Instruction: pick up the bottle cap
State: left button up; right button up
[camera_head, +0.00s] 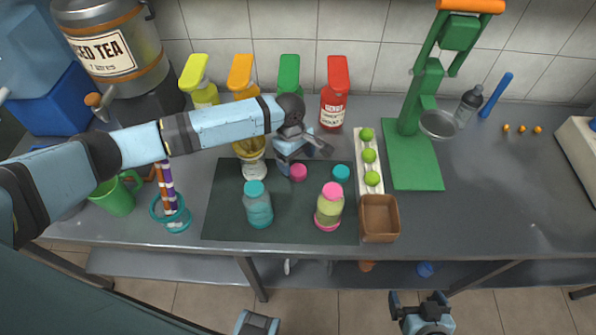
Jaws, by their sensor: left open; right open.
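A small pink bottle cap (298,173) and a small teal bottle cap (341,172) lie on the dark mat (225,215). My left gripper (308,153) is open just behind and above the pink cap, with the teal cap to its right; I cannot tell whether it touches the pink cap. A teal bottle with a teal top (258,207) and a yellow-green bottle with a pink top (329,208) stand upright in front of the caps. My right gripper (420,299) is open and empty, below the counter's front edge.
Yellow, orange, green and red (334,95) sauce bottles stand behind my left arm. A white tray of limes (369,158) and a brown basket (379,217) sit right of the mat. A green press (412,150) stands further right. The counter's right part is mostly clear.

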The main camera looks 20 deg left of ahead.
aim_at(298, 170)
pick_arm(q)
notch_tip(298, 170, down, 5)
jog(key=shift+d+r, duration=0.15)
jog(key=shift+r, duration=0.05)
jog(key=shift+c, duration=0.2)
jog(key=c, duration=1)
